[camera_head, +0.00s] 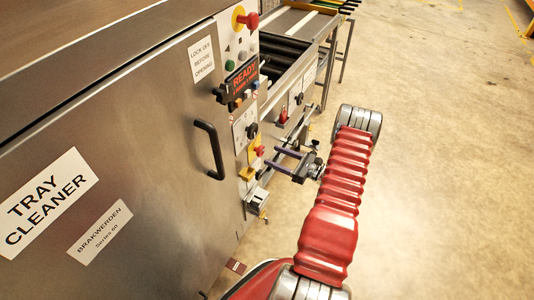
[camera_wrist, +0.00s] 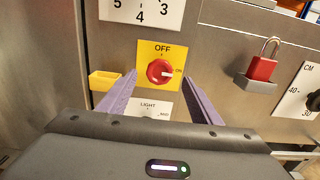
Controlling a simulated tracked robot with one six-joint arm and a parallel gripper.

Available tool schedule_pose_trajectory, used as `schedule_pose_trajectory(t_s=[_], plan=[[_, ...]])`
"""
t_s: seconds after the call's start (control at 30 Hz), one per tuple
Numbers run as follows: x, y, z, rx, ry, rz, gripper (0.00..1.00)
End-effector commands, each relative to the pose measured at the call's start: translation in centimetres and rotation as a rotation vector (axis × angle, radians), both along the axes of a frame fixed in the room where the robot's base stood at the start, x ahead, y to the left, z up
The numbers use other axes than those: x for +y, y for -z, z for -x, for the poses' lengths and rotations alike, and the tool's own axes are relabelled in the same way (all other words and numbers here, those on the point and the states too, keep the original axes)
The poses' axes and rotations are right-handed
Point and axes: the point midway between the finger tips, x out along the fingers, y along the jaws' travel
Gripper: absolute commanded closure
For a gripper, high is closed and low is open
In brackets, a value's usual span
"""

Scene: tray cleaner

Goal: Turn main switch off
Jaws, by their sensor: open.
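The main switch is a red rotary knob (camera_wrist: 160,72) on a yellow plate in the middle of the wrist view. The plate reads OFF at the top and ON at the right. The knob's white mark points right, towards ON. In the head view the red knob (camera_head: 259,151) is on the machine's side panel. My gripper (camera_wrist: 160,78) is open and empty, with one purple finger on each side of the knob in the picture. In the head view my gripper (camera_head: 273,157) faces the panel near the switch. I cannot tell whether the fingers touch the knob.
A yellow box-like part (camera_wrist: 104,81) is left of the switch, and a LIGHT label (camera_wrist: 148,106) is below it. The black door handle (camera_head: 210,150) protrudes left of the panel. Open floor (camera_head: 430,170) lies to the right.

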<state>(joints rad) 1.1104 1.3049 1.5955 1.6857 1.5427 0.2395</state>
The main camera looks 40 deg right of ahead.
Motion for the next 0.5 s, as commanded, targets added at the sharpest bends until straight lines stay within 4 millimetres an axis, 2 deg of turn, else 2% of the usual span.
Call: schedule_pose_trajectory(t_s=[0.23,0.5], plan=[[1.2,0.0,-3.3,0.0,-0.002,0.0,0.42],[1.6,0.0,-4.4,0.0,0.0,-0.001,0.42]])
